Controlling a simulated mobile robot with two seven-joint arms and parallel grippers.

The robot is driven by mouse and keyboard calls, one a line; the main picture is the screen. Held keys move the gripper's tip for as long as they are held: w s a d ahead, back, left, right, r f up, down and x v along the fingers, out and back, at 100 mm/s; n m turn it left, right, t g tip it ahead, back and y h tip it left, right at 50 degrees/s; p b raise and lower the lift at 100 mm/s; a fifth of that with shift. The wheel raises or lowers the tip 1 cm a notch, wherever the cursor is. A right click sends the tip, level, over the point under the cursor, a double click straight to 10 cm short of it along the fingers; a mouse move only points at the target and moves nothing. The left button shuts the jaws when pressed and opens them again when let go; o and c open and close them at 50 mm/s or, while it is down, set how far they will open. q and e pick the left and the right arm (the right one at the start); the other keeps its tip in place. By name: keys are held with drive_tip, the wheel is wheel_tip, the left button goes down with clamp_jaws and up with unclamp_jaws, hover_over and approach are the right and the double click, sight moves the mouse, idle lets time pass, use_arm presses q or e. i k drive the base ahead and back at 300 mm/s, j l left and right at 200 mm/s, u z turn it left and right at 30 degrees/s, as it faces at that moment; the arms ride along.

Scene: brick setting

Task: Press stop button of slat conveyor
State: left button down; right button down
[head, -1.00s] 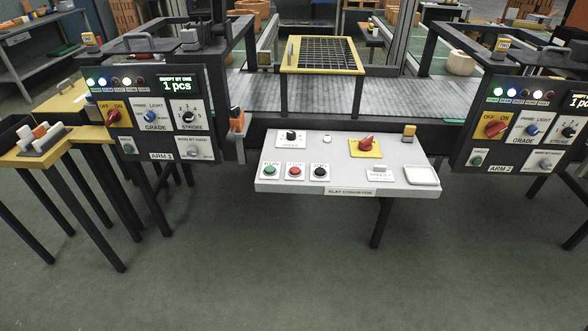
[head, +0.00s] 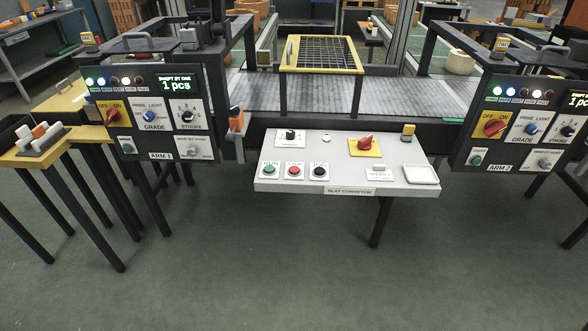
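The slat conveyor panel (head: 345,205) is a light grey sloped console below the conveyor, in the middle of the head view. On its left part is a row of three buttons: a green button (head: 269,169), a red button (head: 294,170) and a black button (head: 319,171). A red rotary switch on a yellow plate (head: 365,145) and a black knob (head: 290,135) are behind the row. Neither of my grippers shows in the head view.
The slat conveyor (head: 400,97) runs behind the panel, with a yellow-framed grid guard (head: 322,54) over it. The ARM 1 panel (head: 165,115) stands left and the ARM 2 panel (head: 530,125) right. The green floor (head: 290,270) in front is clear.

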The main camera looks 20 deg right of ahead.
sight(293, 170)
drive_tip(key=i+z, duration=0.1)
drive_tip(key=z, duration=0.6)
drive_tip(key=i+j+z, duration=0.2)
drive_tip(key=i+j, duration=0.15)
drive_tip(key=i+j+z, duration=0.4)
drive_tip(key=i+j, duration=0.2)
drive_tip(key=j, duration=0.25)
drive_tip(key=i+j+z, duration=0.2)
drive_tip(key=j, duration=0.25)
drive_tip(key=i, duration=0.05)
